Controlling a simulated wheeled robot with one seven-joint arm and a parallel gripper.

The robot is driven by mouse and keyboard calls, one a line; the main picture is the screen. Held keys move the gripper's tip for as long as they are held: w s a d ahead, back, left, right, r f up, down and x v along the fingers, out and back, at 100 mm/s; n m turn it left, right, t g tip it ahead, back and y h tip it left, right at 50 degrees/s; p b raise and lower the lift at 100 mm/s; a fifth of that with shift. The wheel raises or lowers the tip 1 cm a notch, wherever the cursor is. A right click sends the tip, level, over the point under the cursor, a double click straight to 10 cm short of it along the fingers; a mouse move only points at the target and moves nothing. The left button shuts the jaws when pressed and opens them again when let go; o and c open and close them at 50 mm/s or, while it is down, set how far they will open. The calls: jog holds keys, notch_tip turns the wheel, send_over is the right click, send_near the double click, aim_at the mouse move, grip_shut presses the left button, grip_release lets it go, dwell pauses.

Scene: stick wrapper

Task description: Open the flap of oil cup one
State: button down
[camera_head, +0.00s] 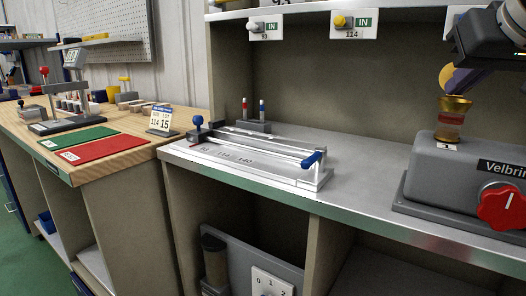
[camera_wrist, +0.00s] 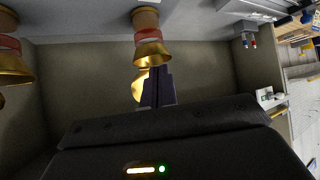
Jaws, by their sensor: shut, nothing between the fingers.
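In the head view, a brass oil cup (camera_head: 453,112) with a reddish band stands on the grey machine at the right; the small label by its foot is too small to read surely. Its gold flap (camera_head: 446,76) is tilted up above the rim. My gripper (camera_head: 468,79) is shut and empty, with its fingertips at the flap, just above the cup. In the wrist view the scene is upside down: the cup (camera_wrist: 150,48) is at the top centre, the shut fingers (camera_wrist: 160,88) overlap its rim, and the flap (camera_wrist: 138,86) shows beside them. Whether they touch is unclear.
Another brass cup (camera_wrist: 10,62) is at the left edge of the wrist view. The grey machine (camera_head: 455,180) has a red knob (camera_head: 502,206). A metal fixture with a blue handle (camera_head: 313,159) stands left on the bench. The bench between them is clear. A shelf (camera_head: 300,8) hangs above.

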jog(key=shift+s+a, duration=0.5)
jog(key=shift+s, duration=0.25)
jog(key=shift+s+a, duration=0.45)
jog(key=shift+s, duration=0.25)
